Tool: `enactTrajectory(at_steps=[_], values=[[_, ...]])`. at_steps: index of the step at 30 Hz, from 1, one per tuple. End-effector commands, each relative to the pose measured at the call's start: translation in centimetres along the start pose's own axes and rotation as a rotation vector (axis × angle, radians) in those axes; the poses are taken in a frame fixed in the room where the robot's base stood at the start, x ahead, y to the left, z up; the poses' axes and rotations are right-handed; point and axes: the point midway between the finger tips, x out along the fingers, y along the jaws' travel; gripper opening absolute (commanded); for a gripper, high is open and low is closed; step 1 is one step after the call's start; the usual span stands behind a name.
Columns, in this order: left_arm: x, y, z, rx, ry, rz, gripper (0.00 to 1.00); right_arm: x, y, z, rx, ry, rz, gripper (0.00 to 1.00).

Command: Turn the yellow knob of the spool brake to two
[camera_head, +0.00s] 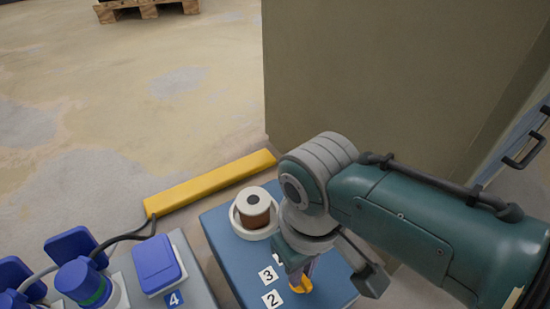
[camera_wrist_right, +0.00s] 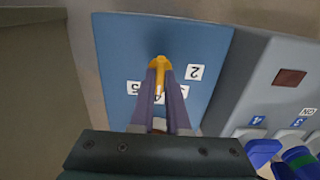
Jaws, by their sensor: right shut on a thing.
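The yellow knob (camera_head: 302,286) sits on the top of the blue box (camera_head: 225,225), near white number plates reading 3 (camera_head: 268,274) and 2 (camera_head: 272,299). My right gripper (camera_head: 300,272) is down at the knob and shut on it. In the right wrist view, the knob (camera_wrist_right: 159,64) shows between the tips of the two fingers (camera_wrist_right: 160,80). The plate with the 2 (camera_wrist_right: 194,72) lies right of the knob there. Another plate is partly hidden by the fingers, so I cannot tell the exact setting. My left gripper is not in view.
A copper-coloured spool (camera_head: 254,208) stands in a white ring on the blue box, close to my right wrist. A grey socket box with blue plugs (camera_head: 85,284) is at the lower left. A yellow floor bar (camera_head: 210,184) lies behind. A large olive block (camera_head: 370,80) rises behind my arm.

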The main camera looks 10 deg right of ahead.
Motion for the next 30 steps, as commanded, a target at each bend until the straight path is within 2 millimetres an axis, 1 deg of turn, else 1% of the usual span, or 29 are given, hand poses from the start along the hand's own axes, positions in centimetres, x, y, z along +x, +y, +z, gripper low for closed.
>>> enactTrajectory(at_steps=[5,11,18,30], values=[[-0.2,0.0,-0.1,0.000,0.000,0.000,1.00,-0.1,0.0,0.1,-0.033,-0.002,0.000,0.00],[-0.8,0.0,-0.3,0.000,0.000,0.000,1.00,-0.1,0.0,0.1,-0.137,-0.003,0.000,0.00],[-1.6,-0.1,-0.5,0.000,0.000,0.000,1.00,-0.1,0.0,0.1,-0.343,-0.003,0.000,0.00],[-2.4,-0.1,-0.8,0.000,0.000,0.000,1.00,0.0,0.0,0.1,-0.724,-0.002,0.000,0.00]])
